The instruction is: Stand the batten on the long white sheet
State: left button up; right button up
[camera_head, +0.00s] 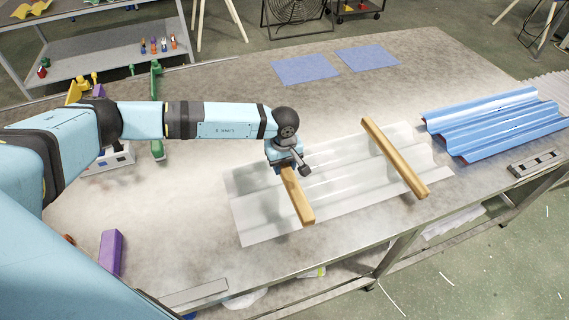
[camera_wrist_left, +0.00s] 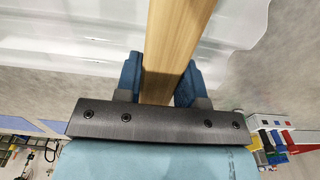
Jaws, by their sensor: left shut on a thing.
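A wooden batten (camera_head: 299,202) is held in my left gripper (camera_head: 284,166), which is shut on it over the left part of the long white sheet (camera_head: 345,158). In the left wrist view the batten (camera_wrist_left: 178,40) runs between the two blue fingers (camera_wrist_left: 158,82), with the white sheet (camera_wrist_left: 85,35) behind it. I cannot tell whether the batten touches the sheet. A second wooden batten (camera_head: 394,157) lies across the right part of the white sheet. My right gripper is not in view.
A blue corrugated sheet (camera_head: 495,123) lies right of the white sheet, near a level-like bar (camera_head: 536,163). Two blue squares (camera_head: 305,69) lie at the back. A purple piece (camera_head: 111,251) is at the front left. The table middle behind the white sheet is clear.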

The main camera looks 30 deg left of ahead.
aim_at(284, 189)
pick_arm(q)
jog(key=shift+f+b, duration=0.2)
jog(key=shift+b, duration=0.25)
notch_tip(284, 189, down, 7)
jog(key=b, duration=0.6)
jog(key=shift+f, duration=0.1)
jog(key=shift+f+b, duration=0.4)
jog(key=shift+f, duration=0.05)
jog(key=shift+f, duration=0.2)
jog(key=o, duration=1.1)
